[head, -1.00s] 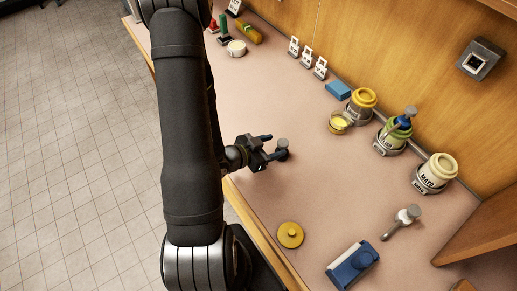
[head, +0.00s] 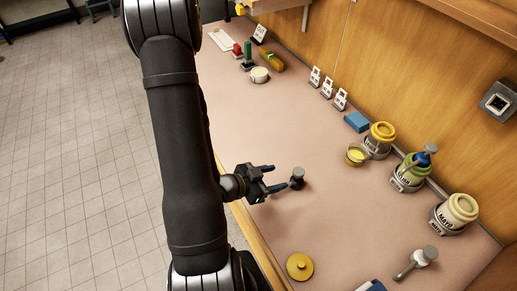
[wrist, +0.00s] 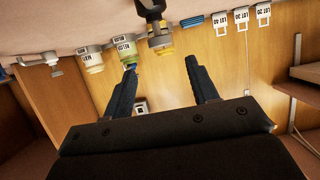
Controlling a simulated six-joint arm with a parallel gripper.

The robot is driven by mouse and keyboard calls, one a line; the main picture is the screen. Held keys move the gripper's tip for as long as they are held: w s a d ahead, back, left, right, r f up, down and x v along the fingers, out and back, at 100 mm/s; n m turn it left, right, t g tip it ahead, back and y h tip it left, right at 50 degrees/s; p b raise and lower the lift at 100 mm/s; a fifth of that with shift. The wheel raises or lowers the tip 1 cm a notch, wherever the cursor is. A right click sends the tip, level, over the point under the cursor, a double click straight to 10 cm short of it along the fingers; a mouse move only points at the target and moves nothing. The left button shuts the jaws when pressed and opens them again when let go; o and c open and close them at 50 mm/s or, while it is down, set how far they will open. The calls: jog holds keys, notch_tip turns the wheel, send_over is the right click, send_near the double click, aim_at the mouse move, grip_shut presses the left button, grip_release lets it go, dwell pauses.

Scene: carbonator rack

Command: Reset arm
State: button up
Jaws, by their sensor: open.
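My gripper (head: 270,180) is open and empty above the counter (head: 270,125), near its front edge. In the wrist view my gripper (wrist: 168,82) shows two dark, spread fingers with nothing between them. A small dark knobbed piece (head: 297,179) stands on the counter just right of the fingertips in the head view, apart from them.
Along the back are a mayo jar (head: 457,212), a green jar (head: 410,172), a yellow-lidded jar (head: 380,138) and a blue block (head: 356,122). A yellow disc (head: 299,266) and a grey-handled tool (head: 417,261) lie in front. The counter's middle is clear.

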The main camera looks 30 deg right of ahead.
aim_at(302, 171)
jog(key=shift+d, duration=0.1)
jog(key=x, duration=1.1)
jog(key=shift+d+f, duration=0.3)
jog(key=shift+d, duration=0.15)
